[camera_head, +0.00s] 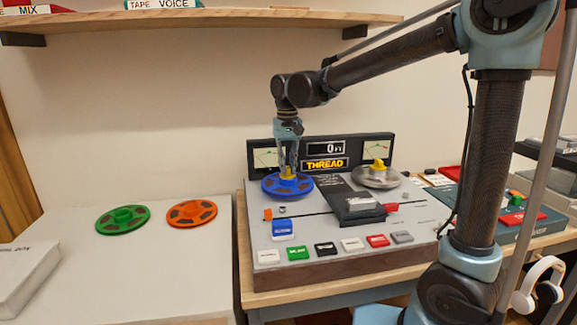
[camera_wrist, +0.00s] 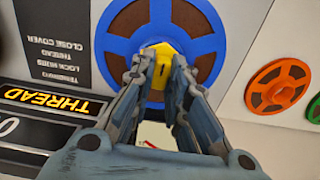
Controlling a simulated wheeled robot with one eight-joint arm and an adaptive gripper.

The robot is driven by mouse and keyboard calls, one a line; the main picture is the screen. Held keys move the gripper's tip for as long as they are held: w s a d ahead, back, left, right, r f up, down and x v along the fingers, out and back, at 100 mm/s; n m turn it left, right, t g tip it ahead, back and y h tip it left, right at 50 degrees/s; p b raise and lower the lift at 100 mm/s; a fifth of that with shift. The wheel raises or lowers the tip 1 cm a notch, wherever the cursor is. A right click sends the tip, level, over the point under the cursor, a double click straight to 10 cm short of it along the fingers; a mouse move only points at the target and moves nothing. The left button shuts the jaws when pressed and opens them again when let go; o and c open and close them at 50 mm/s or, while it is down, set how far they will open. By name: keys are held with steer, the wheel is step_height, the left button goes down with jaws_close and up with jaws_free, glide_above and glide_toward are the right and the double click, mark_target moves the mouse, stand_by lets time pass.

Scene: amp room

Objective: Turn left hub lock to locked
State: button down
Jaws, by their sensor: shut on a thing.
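The left hub lock is a yellow knob (camera_head: 288,173) at the centre of the blue reel (camera_head: 270,188) on the left side of the tape machine. In the wrist view the yellow knob (camera_wrist: 154,58) has a dark mark on its face, and the blue reel (camera_wrist: 118,48) surrounds it. My gripper (camera_head: 288,168) points down over the blue reel. In the wrist view my gripper (camera_wrist: 160,68) has its fingers shut on the yellow knob, one on each side. The fingers hide part of the knob and reel.
The tape machine's display (camera_head: 325,163) reads THREAD. A silver right hub (camera_head: 377,178) has its own yellow knob (camera_head: 378,164). Several coloured buttons line the front. A green reel (camera_head: 122,219) and an orange reel (camera_head: 191,213) lie on the left surface. A shelf (camera_head: 200,17) hangs above.

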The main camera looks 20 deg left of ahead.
mark_target(288, 167)
steer(key=shift+w, duration=0.1)
steer(key=c, duration=1.6)
jaws_free()
steer(key=shift+o, duration=0.2)
step_height(288, 167, up, 12)
